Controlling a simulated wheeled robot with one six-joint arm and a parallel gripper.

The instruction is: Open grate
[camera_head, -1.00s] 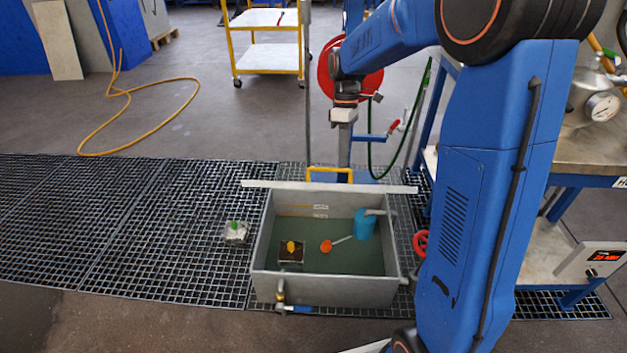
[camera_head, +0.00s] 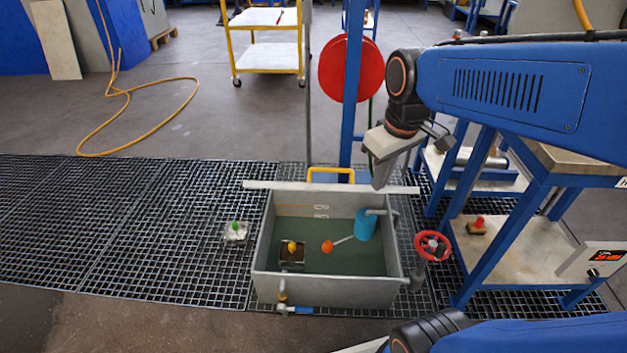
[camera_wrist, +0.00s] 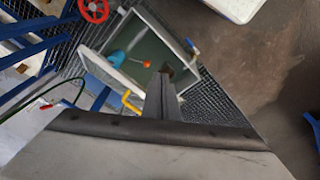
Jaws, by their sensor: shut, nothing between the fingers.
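An open grey tank (camera_head: 330,293) sits in the floor grating, with dark green liquid inside. A pale bar (camera_head: 270,185) lies along its back edge, and a yellow handle (camera_head: 331,172) stands up behind it. The handle also shows in the wrist view (camera_wrist: 131,101), beside the gripper fingers. Flat floor grate panels (camera_head: 130,220) spread left of the tank. My gripper (camera_head: 381,185) is shut and empty, pointing down near the tank's back right corner, right of the handle. Whether it touches the bar I cannot tell.
A blue float pump (camera_head: 366,225) and orange ball (camera_head: 327,247) are in the tank. A red handwheel (camera_head: 432,246) is at its right. A blue post with a red reel (camera_head: 350,68) stands behind. A workbench (camera_head: 500,262) stands right. Floor at left is mostly clear.

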